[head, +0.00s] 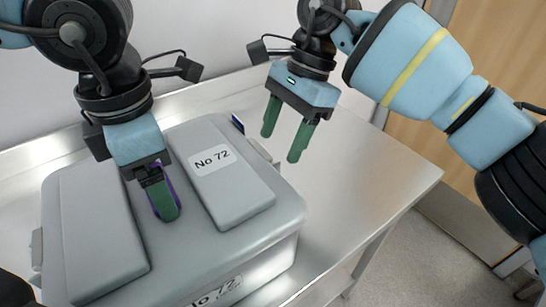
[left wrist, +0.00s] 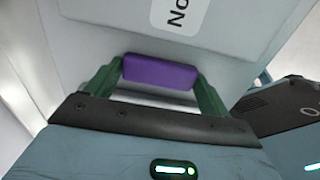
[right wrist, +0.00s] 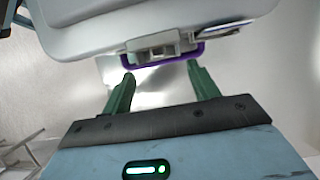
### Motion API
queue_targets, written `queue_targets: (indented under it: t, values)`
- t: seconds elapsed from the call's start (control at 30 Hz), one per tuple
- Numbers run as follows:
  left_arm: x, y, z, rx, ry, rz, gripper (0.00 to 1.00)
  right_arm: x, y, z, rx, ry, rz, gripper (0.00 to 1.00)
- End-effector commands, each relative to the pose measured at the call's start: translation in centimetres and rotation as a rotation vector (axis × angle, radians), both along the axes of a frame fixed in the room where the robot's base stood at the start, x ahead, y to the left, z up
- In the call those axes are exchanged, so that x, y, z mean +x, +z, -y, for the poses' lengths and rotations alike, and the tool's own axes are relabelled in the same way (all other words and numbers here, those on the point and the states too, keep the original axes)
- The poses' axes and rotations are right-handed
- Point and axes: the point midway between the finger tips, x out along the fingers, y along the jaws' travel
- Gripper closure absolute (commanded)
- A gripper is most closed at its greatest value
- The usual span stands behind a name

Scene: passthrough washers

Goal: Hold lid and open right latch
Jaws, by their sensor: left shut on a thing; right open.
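A grey case (head: 250,245) with a lid marked "No 72" (head: 211,160) stands on a metal table. My left gripper (head: 165,205) is over the middle of the lid, shut on a purple handle, which shows between its fingers in the left wrist view (left wrist: 160,72). My right gripper (head: 284,143) is open and empty beside the case's right side. In the right wrist view, the right latch (right wrist: 152,50) is a grey block with a purple loop (right wrist: 190,55) around it. The right fingertips (right wrist: 160,75) are just short of the loop, apart from it.
The metal table (head: 355,165) is clear to the right of the case. A second latch (head: 37,250) is on the case's left side. A small blue-edged item (head: 238,123) is at the case's back right. A wall stands close behind.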

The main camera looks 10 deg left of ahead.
Motion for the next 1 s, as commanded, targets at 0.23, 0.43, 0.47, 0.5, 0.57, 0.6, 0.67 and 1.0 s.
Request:
queue_targets:
  t: [0.23, 0.43, 0.47, 0.5, 0.57, 0.6, 0.67, 1.0]
  values:
    - [0.0, 0.1, 0.0, -0.001, 0.000, 0.002, 0.66, -1.1, -3.5, -0.9, 0.000, 0.000, 0.000, 0.40]
    - [0.0, 0.1, 0.0, -0.001, 0.000, 0.002, 0.66, -1.4, -4.6, -1.3, 0.001, 0.000, 0.000, 0.40]
    - [0.0, 0.1, 0.0, -0.001, 0.000, 0.002, 0.66, -1.5, -4.7, -1.3, 0.001, 0.000, 0.000, 0.40]
    - [0.0, 0.1, 0.0, -0.001, 0.000, 0.002, 0.66, -1.5, -4.7, -1.3, 0.001, 0.000, 0.000, 0.40]
    - [0.0, 0.1, 0.0, -0.001, 0.000, 0.002, 0.66, -1.5, -4.8, -1.3, 0.002, -0.001, 0.000, 0.40]
    - [0.0, 0.1, 0.0, -0.001, 0.000, 0.002, 0.66, -1.5, -4.8, -1.3, 0.002, -0.002, 0.000, 0.40]
    - [0.0, 0.1, 0.0, -0.001, 0.000, 0.002, 0.66, -1.5, -4.8, -1.3, 0.002, -0.002, 0.000, 0.40]
    - [0.0, 0.1, 0.0, -0.001, 0.000, 0.002, 0.66, -1.5, -4.7, -1.3, 0.001, -0.001, 0.000, 0.75]
